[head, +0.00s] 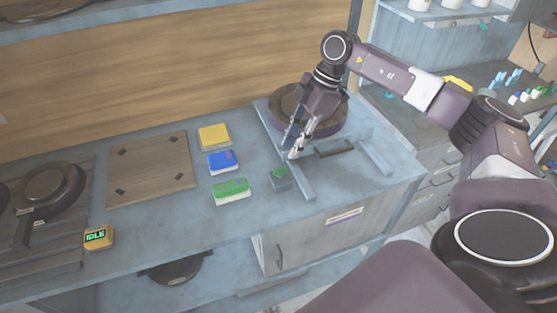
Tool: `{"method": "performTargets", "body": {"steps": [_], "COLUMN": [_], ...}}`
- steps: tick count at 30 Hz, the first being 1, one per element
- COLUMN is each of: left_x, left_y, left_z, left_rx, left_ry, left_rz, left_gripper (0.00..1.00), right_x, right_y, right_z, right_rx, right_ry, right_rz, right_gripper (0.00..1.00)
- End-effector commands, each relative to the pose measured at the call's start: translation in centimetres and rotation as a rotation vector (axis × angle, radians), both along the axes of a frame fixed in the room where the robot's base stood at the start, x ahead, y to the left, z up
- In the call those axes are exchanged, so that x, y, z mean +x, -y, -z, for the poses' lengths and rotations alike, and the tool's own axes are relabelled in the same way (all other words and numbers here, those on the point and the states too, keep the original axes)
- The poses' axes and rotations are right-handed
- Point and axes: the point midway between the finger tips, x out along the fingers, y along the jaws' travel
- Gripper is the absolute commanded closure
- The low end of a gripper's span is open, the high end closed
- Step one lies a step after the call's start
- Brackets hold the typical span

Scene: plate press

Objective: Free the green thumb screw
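The green thumb screw (280,172) sits on top of a small grey block (282,184) near the front of the press plate on the bench. My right gripper (291,151) comes down from the upper right, its fingertips pointing down just above and behind the screw in the picture. The fingers look a little apart with nothing between them, and I see no contact with the screw. The round dark press (318,124) is behind my gripper and partly hidden by it. My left gripper is out of view.
Yellow (214,137), blue (222,161) and green (231,191) blocks lie left of the screw. A dark bar (333,148) lies to its right. Further left are a wooden board (150,170), a display reading IDLE (98,237) and a dark pan (50,188).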

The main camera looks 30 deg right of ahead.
Motion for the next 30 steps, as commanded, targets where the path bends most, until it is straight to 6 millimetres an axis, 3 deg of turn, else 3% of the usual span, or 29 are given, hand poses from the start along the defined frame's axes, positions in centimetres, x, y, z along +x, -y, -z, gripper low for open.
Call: {"method": "performTargets", "body": {"steps": [13, 25, 30], "left_x": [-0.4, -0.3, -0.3], "left_y": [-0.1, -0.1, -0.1], "left_z": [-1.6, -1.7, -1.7], "left_rx": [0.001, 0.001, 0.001], "left_ry": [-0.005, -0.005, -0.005], "left_rz": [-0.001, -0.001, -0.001], "left_gripper": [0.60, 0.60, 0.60], "right_x": [0.5, 0.6, 0.6], "right_y": [-2.6, -2.9, -2.9], "right_z": [5.8, 6.9, 6.9], "right_rx": [0.003, 0.003, 0.003], "right_ry": [-0.003, 0.000, 0.000], "right_rz": [-0.005, -0.004, -0.004], "right_gripper": [0.75, 0.75, 0.92]}}
